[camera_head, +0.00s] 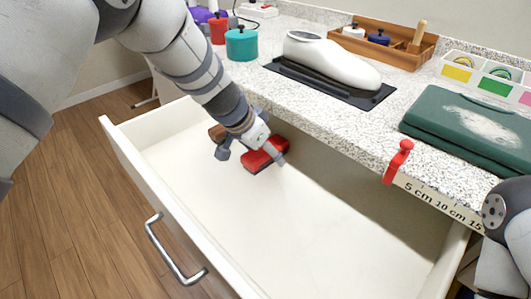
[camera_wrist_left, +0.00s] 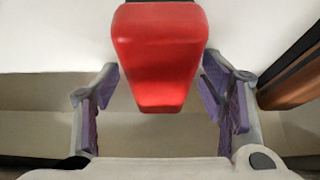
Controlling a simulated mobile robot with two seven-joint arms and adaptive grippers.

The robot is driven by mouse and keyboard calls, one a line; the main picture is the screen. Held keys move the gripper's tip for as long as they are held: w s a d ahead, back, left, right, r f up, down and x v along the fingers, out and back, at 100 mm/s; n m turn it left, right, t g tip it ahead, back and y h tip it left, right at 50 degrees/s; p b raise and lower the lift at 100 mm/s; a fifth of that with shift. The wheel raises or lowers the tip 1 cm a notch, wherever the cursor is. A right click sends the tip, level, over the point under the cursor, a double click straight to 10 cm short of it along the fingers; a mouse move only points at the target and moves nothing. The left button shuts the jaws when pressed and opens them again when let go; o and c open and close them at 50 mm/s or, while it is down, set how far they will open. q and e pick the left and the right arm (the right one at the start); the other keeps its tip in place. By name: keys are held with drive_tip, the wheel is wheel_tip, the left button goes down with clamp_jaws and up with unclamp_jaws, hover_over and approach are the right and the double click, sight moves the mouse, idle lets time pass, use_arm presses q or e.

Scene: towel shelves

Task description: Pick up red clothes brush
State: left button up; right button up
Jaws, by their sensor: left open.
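The red clothes brush (camera_head: 258,161) lies on the floor of the open white drawer, near the countertop side. In the left wrist view the brush (camera_wrist_left: 160,50) is a red, tapering block with a dark strip at its top edge. My left gripper (camera_head: 251,150) reaches down into the drawer at the brush. In the left wrist view its open fingers (camera_wrist_left: 158,84) stand on either side of the brush's narrow end, with gaps on both sides. My right gripper is out of view; only part of that arm shows at the right edge.
A brown wooden object (camera_head: 216,132) lies beside the brush, close to my left gripper; it also shows in the left wrist view (camera_wrist_left: 290,82). The speckled countertop (camera_head: 330,128) overhangs the drawer (camera_head: 300,228). A red clamp (camera_head: 398,162) sits on its edge. The drawer's front half is clear.

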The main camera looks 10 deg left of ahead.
use_arm(q)
drive_tip(key=shift+s+f, duration=0.1)
drive_tip(key=c, duration=1.3)
